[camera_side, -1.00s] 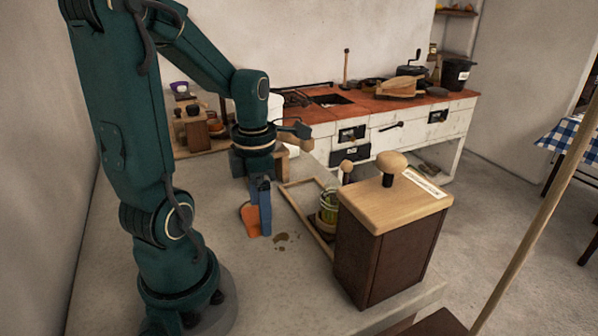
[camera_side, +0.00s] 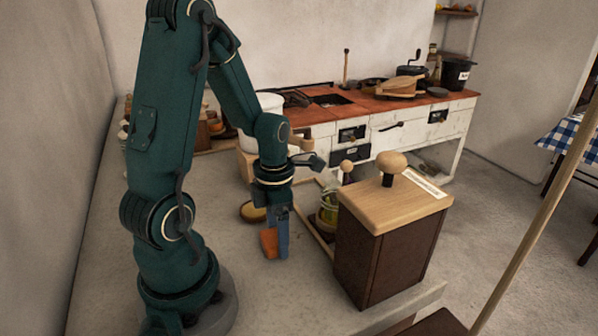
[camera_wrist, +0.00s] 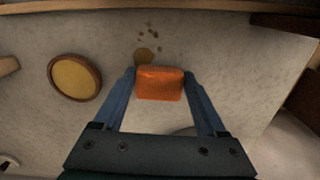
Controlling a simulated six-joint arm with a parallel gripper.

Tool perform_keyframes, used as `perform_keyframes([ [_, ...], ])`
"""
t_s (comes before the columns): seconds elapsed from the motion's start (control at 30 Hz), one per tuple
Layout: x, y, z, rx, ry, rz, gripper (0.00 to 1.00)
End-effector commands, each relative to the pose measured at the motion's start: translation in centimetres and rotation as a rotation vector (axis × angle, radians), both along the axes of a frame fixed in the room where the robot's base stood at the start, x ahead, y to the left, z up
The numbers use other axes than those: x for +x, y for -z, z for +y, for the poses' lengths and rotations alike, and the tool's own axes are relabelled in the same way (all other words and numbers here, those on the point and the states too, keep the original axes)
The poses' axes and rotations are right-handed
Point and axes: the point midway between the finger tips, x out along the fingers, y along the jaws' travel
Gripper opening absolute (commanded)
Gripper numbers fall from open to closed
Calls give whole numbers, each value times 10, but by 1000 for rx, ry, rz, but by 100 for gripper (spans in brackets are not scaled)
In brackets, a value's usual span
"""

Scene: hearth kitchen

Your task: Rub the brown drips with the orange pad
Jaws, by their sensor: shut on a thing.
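My gripper (camera_wrist: 160,80) has its blue fingers shut on the orange pad (camera_wrist: 160,83), a small block held crosswise between the tips. In the side view my gripper (camera_side: 277,240) points down with the pad (camera_side: 269,242) low over the grey counter. I cannot tell whether the pad touches the counter. The brown drips (camera_wrist: 145,54) show in the wrist view just beyond the pad's upper edge, one larger blot with several small spots above it. The pad may cover part of the blot. In the side view my gripper hides the drips.
A round wooden dish with a yellowish inside (camera_wrist: 75,77) lies left of the pad. A brown box with a pale wooden lid and knob (camera_side: 388,225) stands to the right, with a wooden frame (camera_side: 318,238) and a jar (camera_side: 328,207) beside it. The front counter is clear.

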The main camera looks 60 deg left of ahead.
Motion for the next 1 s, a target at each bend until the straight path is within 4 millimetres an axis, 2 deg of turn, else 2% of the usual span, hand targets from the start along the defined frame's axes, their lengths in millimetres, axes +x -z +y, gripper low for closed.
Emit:
perform_keyframes([
  [0.5,48,-1,-1,0,2,-1,22],
  [1.0,-1,0,0,-2,-5,2,22],
])
